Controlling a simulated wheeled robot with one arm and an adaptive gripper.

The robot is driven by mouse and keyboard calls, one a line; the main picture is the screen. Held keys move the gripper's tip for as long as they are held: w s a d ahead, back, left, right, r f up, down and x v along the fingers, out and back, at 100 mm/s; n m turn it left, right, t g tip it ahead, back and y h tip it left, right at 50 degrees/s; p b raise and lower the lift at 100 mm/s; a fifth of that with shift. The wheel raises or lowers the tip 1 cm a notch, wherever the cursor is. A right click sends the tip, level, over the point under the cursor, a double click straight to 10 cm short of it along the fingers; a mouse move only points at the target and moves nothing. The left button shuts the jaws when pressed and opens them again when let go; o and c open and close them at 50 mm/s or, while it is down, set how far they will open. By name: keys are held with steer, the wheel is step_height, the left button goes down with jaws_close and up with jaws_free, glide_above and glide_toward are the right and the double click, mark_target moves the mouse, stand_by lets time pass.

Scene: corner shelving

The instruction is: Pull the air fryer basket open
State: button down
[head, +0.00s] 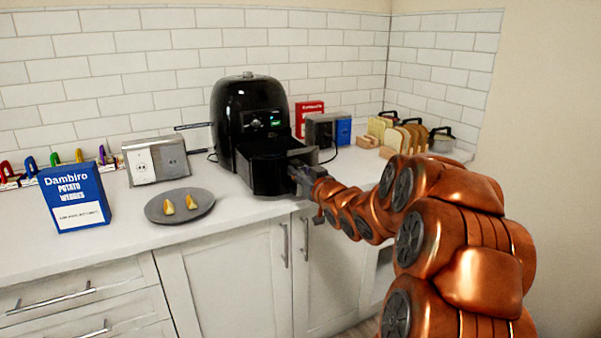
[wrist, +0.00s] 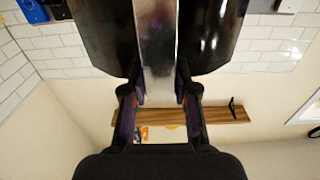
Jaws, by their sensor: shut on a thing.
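The black air fryer (head: 232,112) stands upright on the counter against the tiled wall. Its basket (head: 262,177) sticks out of the front, and its dark open top shows. My gripper (head: 300,178) is at the front of the basket and shut on its handle. In the wrist view my gripper (wrist: 159,95) has one finger on each side of the silver-grey handle (wrist: 157,45), with dark glossy surfaces to both sides. The grasp itself is small in the head view, and the basket's inside is too dark to make out.
A grey plate (head: 160,212) with two potato wedges lies left of the fryer, beside a blue potato box (head: 73,198). Bread slices in a rack (head: 395,135) and a pot (head: 441,142) are at the right.

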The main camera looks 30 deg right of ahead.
stand_by(0.3)
steer(key=c, duration=0.9)
jaws_free()
steer(key=s, duration=0.8)
steer(key=s+a, duration=0.1)
steer(key=s, duration=0.3)
